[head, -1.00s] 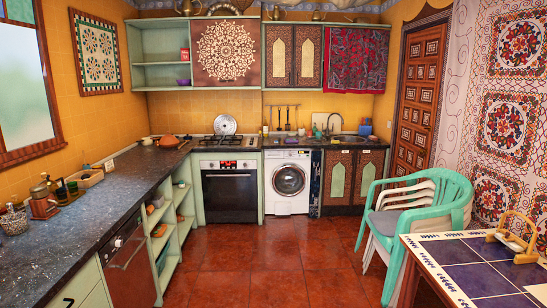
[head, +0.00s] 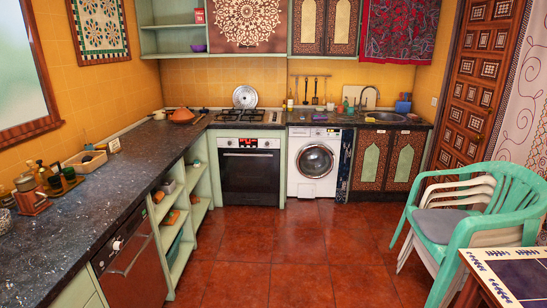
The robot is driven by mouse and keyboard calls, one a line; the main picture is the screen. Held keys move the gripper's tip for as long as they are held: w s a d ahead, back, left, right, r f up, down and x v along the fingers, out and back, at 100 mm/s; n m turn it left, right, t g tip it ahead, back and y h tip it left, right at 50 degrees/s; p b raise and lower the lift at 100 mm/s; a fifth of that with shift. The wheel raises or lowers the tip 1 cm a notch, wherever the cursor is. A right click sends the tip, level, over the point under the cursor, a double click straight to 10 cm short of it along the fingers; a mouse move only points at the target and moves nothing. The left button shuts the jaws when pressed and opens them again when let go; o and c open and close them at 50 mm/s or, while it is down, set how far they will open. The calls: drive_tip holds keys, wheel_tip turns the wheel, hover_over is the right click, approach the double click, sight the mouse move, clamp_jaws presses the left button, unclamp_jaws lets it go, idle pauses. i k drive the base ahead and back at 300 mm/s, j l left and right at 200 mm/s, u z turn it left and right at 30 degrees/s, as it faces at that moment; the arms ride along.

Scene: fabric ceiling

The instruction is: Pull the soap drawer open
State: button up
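The white washing machine (head: 301,185) stands under the counter at the back, between the oven and the patterned cupboard doors, in the head view. Its round door (head: 315,161) looks shut. The soap drawer (head: 299,132) is at the upper left of its front panel, small in the picture. It looks flush with the panel, but it is too small to be sure. My gripper is not in view.
The red tiled floor (head: 275,250) in front of the machine is clear. Stacked green and white chairs (head: 480,215) and a tiled table (head: 515,280) stand at the right. A long dark counter (head: 90,205) and open shelves (head: 182,235) line the left.

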sight(292, 132)
drive_tip(key=i+z, duration=0.15)
drive_tip(key=i, duration=3.9)
drive_tip(key=i+l+u, duration=0.1)
drive_tip(key=i, duration=1.25)
drive_tip(key=i+u, duration=0.15)
drive_tip(key=i, duration=0.45)
drive_tip(key=i+l+u, duration=0.2)
drive_tip(key=i, duration=0.4)
drive_tip(key=j, duration=0.1)
